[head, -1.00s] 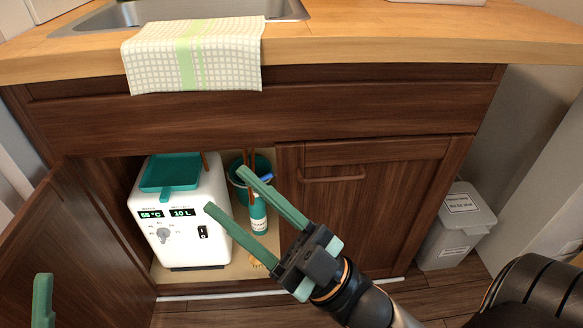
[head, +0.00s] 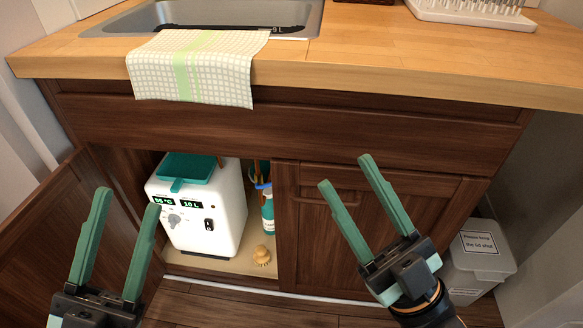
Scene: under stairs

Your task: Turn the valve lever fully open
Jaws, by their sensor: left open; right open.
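A small blue lever-like part (head: 262,185) shows in the open cabinet, beside an upright brown pipe and behind the white water heater's right side. It is small and partly hidden, so its exact angle is hard to tell. My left gripper (head: 127,198) is open and empty, pointing up in front of the open left door and the heater's left edge. My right gripper (head: 346,170) is open and empty in front of the closed right door, to the right of the blue part. Neither gripper touches the blue part.
The white heater (head: 228,207) carries a teal tray (head: 187,167). A teal bottle (head: 268,212) and a round brush (head: 262,256) stand on the cabinet floor. The left door (head: 52,238) is open; the right door (head: 310,240) is shut. A grey bin (head: 480,262) stands right.

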